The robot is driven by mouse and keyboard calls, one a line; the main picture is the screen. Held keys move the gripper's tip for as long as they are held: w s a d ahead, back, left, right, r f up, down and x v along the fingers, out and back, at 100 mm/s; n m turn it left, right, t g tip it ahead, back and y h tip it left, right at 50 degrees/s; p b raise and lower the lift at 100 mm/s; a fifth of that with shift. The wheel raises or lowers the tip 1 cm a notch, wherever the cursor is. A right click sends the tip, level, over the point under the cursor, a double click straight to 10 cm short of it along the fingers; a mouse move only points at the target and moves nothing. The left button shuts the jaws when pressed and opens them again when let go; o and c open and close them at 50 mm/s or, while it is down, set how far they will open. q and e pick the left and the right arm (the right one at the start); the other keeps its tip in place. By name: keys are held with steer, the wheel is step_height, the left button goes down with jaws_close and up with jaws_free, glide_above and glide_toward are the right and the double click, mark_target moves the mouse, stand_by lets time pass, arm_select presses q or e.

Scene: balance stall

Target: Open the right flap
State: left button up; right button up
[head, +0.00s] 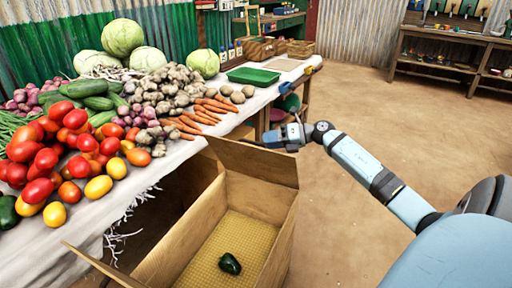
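An open cardboard box (190,235) stands at the bottom centre, in front of the vegetable table. A flap (252,162) at its far end stands raised and tilted. Another flap (98,263) sticks out at the near left. I cannot tell for sure which is the right flap; along the box's right wall (281,243) no separate flap shows. A dark green pepper (230,264) lies on the yellow box floor. My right gripper (262,143) is at the far flap's upper edge; its fingertips are too small and partly hidden to tell contact or opening. My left gripper is out of view.
The table with a white cloth (180,155) holds tomatoes, carrots, cabbages and a green tray (253,76), close to the box's left and far sides. A wooden shelf bench (440,66) stands at the back right. The floor on the right is clear.

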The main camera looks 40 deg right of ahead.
mark_target(256, 143)
steer(key=b+x, duration=0.1)
steer(key=x, duration=0.4)
steer(key=shift+d, duration=0.1)
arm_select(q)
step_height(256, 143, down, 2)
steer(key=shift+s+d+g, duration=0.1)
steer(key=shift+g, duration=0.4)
arm_select(e)
jaws_close()
